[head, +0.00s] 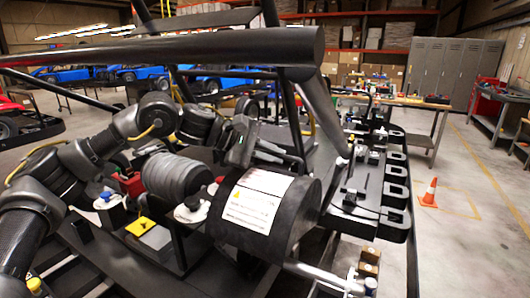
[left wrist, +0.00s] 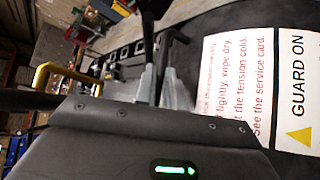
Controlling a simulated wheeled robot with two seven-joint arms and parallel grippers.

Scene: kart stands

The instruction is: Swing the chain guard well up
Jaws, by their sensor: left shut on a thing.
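The chain guard (head: 295,210) is a black rounded cover with a white label bearing a yellow warning triangle. It stands in the middle of the head view, in front of the kart frame. Its label side also fills the right of the left wrist view (left wrist: 262,60). My left gripper (head: 283,156) is just behind the guard's upper edge. In the left wrist view its grey fingers (left wrist: 158,70) are closed together on a dark part beside the label, which looks like the guard's handle. The exact grip is partly hidden. My right gripper is not in view.
A thick black tube (head: 200,47) crosses above my left gripper. Black trays with tools (head: 372,190) stand right of the guard. A silver shaft (head: 315,272) lies below it. An orange cone (head: 430,192) stands on open floor at the right, near a workbench (head: 405,101).

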